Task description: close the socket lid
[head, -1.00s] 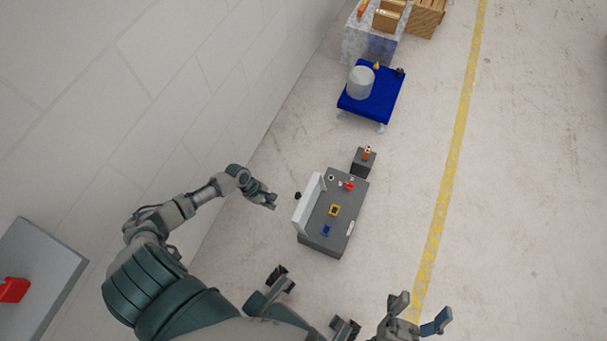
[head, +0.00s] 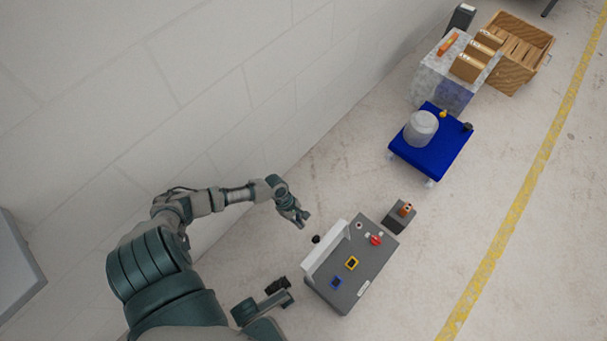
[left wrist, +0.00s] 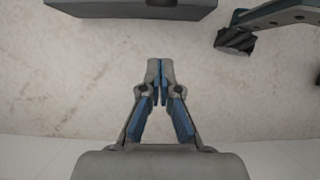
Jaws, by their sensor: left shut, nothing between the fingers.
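A grey box (head: 377,275) stands on the floor, with a yellow-framed socket (head: 352,263) and a blue socket (head: 337,283) on its top. Whether either socket's lid is up is too small to tell. A white panel (head: 326,252) stands upright along the box's left edge. My left gripper (head: 304,218) is beyond the panel's far end, up and left of the box, apart from it. In the left wrist view the left gripper (left wrist: 160,72) has its fingertips together with nothing between them.
A red knob (head: 376,239) is on the box's far end. A small dark block (head: 399,218) stands behind it, and a blue cart (head: 429,157) with a grey drum (head: 420,128) farther back. A wall (head: 200,90) runs along the left. Floor right of the box is clear.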

